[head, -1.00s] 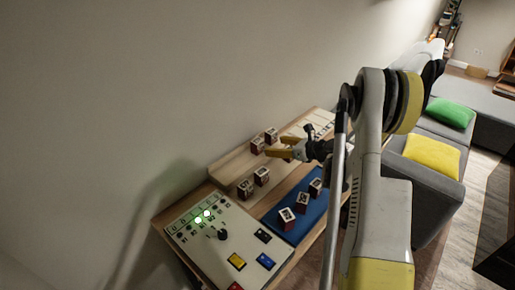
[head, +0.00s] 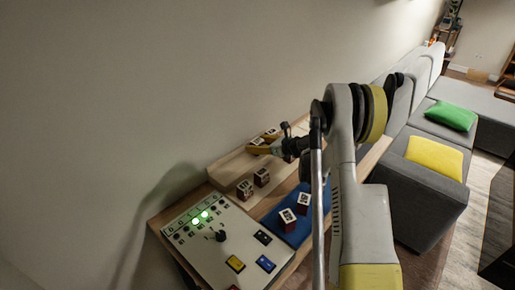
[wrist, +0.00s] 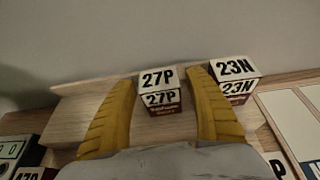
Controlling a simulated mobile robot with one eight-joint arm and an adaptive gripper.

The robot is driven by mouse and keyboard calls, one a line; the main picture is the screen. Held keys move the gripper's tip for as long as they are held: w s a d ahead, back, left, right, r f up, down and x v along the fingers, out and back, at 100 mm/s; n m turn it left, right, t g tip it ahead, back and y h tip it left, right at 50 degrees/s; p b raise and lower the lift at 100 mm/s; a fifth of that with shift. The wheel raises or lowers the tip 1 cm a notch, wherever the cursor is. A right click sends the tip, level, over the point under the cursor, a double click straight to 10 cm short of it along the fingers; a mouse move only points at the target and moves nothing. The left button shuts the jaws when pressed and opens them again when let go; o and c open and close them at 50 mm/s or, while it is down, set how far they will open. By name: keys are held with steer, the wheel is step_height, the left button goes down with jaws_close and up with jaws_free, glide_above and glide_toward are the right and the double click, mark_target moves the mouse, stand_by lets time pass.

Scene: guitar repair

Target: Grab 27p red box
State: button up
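The 27P box (wrist: 160,92) is a small dark red cube with white labels on its top and front. In the wrist view it stands on a pale wooden board, between the two yellow fingers of my gripper (wrist: 160,88). The fingers are apart, with a gap on each side of the box. A similar box marked 23N (wrist: 237,80) stands just right of the right finger. In the head view my gripper (head: 262,148) is over the back of the wooden board and partly hides the boxes there.
Two more boxes (head: 245,188) stand nearer on the wooden board (head: 229,167). Other boxes (head: 287,218) stand on a blue mat (head: 270,222). A control panel (head: 215,245) with green lights is at the front. The wall rises close behind the board.

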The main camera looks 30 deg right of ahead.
steer(key=c, duration=1)
steer(key=shift+c, duration=0.2)
steer(key=shift+r, duration=0.1)
